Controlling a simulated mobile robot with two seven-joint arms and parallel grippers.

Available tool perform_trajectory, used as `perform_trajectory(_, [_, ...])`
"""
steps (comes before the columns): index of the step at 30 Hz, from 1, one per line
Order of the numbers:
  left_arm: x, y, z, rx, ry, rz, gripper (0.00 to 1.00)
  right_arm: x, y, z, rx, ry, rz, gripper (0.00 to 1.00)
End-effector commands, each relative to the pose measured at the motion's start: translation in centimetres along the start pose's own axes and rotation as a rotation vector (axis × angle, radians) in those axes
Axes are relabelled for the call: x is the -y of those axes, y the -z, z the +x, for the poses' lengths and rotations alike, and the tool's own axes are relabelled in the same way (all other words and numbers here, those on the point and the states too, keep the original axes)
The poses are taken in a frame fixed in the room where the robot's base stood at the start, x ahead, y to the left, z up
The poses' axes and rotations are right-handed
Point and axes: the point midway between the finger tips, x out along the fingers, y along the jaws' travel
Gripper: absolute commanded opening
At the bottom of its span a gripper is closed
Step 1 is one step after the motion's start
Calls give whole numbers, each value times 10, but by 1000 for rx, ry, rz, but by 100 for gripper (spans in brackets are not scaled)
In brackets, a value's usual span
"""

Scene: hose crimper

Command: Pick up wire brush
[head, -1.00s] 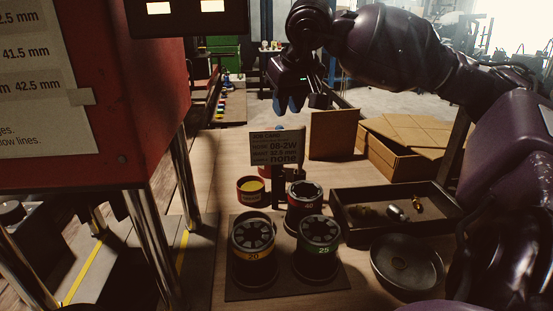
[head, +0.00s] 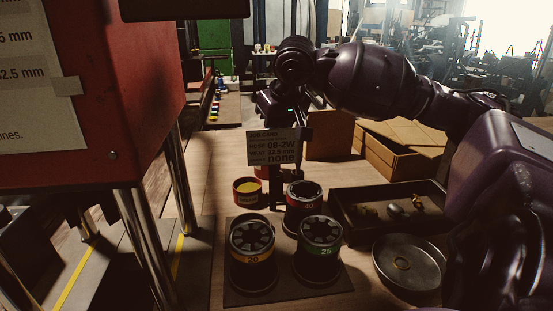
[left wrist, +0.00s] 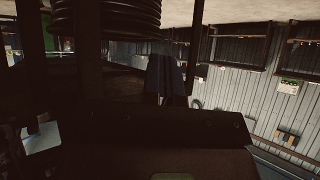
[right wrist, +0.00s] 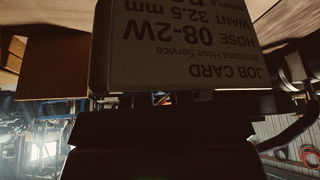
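I cannot make out a wire brush in any view. In the head view my right gripper (head: 300,118) reaches down behind the job card (head: 279,147), which hides its fingertips. The card, upside down, fills much of the right wrist view (right wrist: 185,45), and nothing shows held there. I cannot tell if the right gripper is open. My left gripper is outside the head view. In the left wrist view its dark fingers (left wrist: 165,78) look close together with nothing visible between them.
Die sets marked 20 (head: 252,245), 25 (head: 318,240) and 40 (head: 304,200) stand on a dark mat. A parts tray (head: 350,229), a round dish (head: 410,278), a yellow-topped tin (head: 247,190) and a cardboard box (head: 385,158) stand around them. The red machine (head: 110,90) blocks the left.

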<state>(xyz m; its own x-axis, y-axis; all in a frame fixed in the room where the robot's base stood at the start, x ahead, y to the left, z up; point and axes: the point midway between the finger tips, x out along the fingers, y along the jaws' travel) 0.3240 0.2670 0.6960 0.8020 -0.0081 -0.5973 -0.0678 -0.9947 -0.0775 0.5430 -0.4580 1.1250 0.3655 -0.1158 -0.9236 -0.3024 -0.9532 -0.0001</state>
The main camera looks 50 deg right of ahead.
Motion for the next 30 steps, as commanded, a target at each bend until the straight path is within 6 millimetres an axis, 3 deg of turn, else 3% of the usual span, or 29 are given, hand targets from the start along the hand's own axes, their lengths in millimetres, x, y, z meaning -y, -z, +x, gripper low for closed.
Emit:
perform_trajectory(1, [0,0,0,0,0,0,0,0,0,0,0,0,0,9])
perform_trajectory(3, [0,0,0,0,0,0,0,0,0,0,0,0,0,0])
perform_trajectory(14, [2,-1,0,2,0,10,0,0,3,-6,-2,-1,0,0])
perform_trajectory(17, [3,-1,-1,3,0,14,0,0,8,-17,-3,-1,1,0])
perform_trajectory(30, [2,-15,0,27,-1,11,0,1,41,-96,-2,-1,0,0])
